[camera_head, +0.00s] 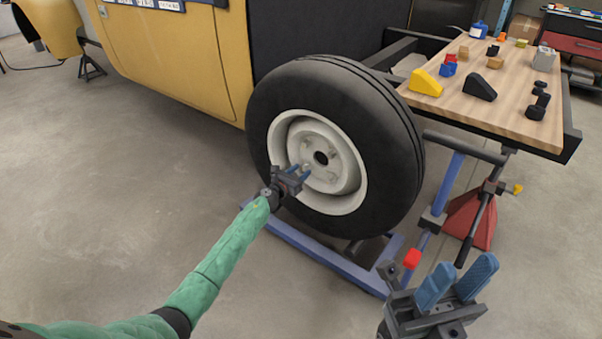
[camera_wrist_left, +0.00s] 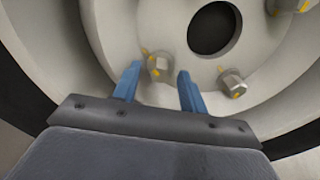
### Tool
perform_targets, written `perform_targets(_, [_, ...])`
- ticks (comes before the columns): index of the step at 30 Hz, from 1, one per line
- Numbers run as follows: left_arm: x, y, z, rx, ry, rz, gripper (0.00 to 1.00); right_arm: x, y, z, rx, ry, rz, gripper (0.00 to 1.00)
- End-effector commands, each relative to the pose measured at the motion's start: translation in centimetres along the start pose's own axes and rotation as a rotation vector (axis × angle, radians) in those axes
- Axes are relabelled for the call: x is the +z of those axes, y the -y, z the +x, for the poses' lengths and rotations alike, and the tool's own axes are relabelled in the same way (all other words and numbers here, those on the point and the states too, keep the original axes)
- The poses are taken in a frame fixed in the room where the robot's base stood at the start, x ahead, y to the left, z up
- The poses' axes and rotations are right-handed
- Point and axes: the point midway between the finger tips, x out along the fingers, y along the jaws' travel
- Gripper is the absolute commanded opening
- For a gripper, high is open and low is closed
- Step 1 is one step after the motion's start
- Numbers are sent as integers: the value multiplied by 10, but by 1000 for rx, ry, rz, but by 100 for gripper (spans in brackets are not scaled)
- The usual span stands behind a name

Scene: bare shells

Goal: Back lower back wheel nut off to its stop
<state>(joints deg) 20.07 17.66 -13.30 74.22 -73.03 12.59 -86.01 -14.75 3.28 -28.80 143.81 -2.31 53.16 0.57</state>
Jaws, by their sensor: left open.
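The wheel (camera_head: 388,150) has a black tyre and a pale rim with a dark centre hole. My left gripper (camera_head: 303,177) is open in front of the rim's lower left part. A third nut (camera_wrist_left: 287,4) is cut off at the top right. My right gripper (camera_head: 464,270) is open and empty, away from the wheel.
A wooden bench top (camera_head: 510,112) with several small items, including a yellow wedge (camera_head: 425,82) and a black wedge (camera_head: 480,88), stands right of the wheel. A blue frame (camera_head: 325,255) lies under the wheel. A red stand (camera_head: 470,220) is at right.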

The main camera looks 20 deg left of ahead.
Motion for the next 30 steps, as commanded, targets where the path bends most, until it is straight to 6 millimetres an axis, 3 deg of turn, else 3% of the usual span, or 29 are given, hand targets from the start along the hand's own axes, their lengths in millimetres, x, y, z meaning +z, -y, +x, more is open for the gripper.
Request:
perform_targets(12, [0,0,7,-1,0,0,43,0,0,-2,-3,3,1,36])
perform_targets(19, [0,0,7,0,0,0,0,0,0,-2,-3,3,1,36])
perform_targets(30, [1,0,7,-1,0,-49,0,0,0,2,1,0,2,36])
